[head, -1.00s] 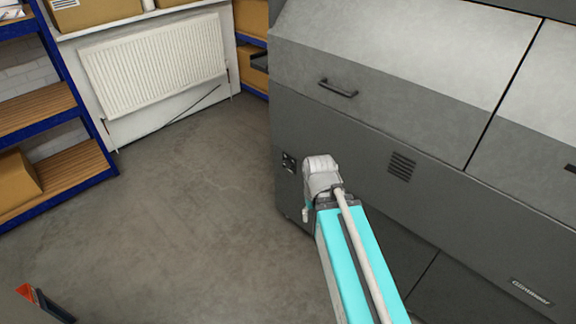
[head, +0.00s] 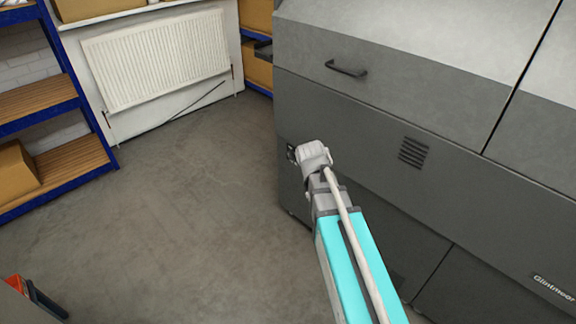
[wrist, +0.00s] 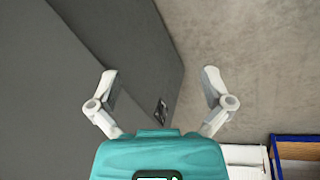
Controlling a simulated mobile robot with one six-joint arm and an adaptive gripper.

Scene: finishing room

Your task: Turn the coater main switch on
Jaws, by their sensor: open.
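The coater (head: 380,120) is a large grey machine on the right in the head view. A small dark switch panel (head: 290,152) sits low near its left corner, partly hidden by my wrist. In the wrist view a small dark plate (wrist: 161,108), apparently the same panel, shows on the machine's face between my fingers. The switch's setting is too small to read. My gripper (wrist: 160,78) is open and empty, its two pale fingers spread and apart from the panel. In the head view my arm's end hides the fingers.
A white radiator (head: 155,60) is on the back wall. Blue shelving (head: 60,165) with a cardboard box (head: 14,170) stands at the left. A handle (head: 346,69) and a vent (head: 414,152) are on the coater. The grey floor (head: 190,200) between is clear.

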